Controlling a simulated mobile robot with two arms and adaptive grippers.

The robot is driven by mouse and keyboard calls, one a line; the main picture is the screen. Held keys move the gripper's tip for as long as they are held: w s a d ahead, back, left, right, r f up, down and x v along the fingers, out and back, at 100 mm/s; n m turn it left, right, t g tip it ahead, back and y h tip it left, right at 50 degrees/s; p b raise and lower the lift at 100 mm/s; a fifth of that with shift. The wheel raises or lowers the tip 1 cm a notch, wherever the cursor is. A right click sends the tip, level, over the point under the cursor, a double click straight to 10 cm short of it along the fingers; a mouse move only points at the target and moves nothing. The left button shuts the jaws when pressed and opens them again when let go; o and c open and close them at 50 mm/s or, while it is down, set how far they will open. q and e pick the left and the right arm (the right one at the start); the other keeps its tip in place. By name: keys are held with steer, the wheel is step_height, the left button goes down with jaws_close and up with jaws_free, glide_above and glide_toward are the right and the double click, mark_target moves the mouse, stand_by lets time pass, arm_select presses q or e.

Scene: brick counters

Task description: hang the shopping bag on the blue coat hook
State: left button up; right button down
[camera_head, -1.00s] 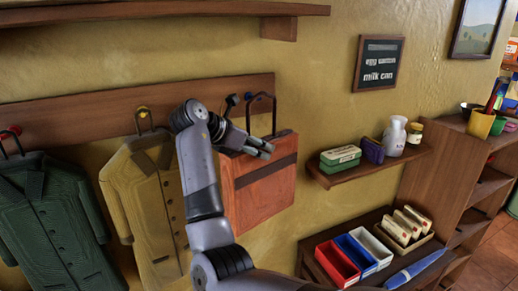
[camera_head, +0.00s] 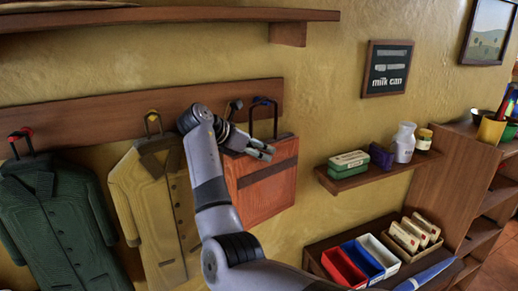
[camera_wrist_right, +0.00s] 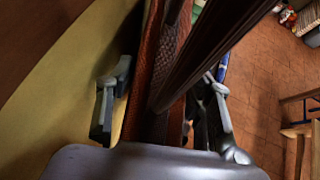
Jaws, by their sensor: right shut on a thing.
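The shopping bag (camera_head: 262,195) is orange-red with a dark band and a dark looped handle. It hangs upright close to the wall, below the hook rail. My right gripper (camera_head: 262,151) is shut on its upper part, just below the handle. In the right wrist view, the bag (camera_wrist_right: 150,85) runs between the two fingers of the gripper (camera_wrist_right: 165,100). The blue coat hook (camera_head: 261,100) is at the top of the handle loop; I cannot tell whether the handle is over it or only in front. My left gripper is out of view.
The wooden rail (camera_head: 90,125) also has a black hook (camera_head: 237,104), a yellow hook with a tan coat (camera_head: 155,210) and a red hook with a green coat (camera_head: 55,220). A small shelf (camera_head: 375,174) with jars and boxes is right of the bag.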

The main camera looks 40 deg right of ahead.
stand_by(0.4)
steer(key=c, duration=0.7)
jaws_free()
steer(key=shift+a, duration=0.1)
steer(key=v, duration=1.1)
steer(key=shift+a+r, duration=0.3)
steer(key=shift+r, duration=0.05)
steer(key=shift+f, duration=0.1)
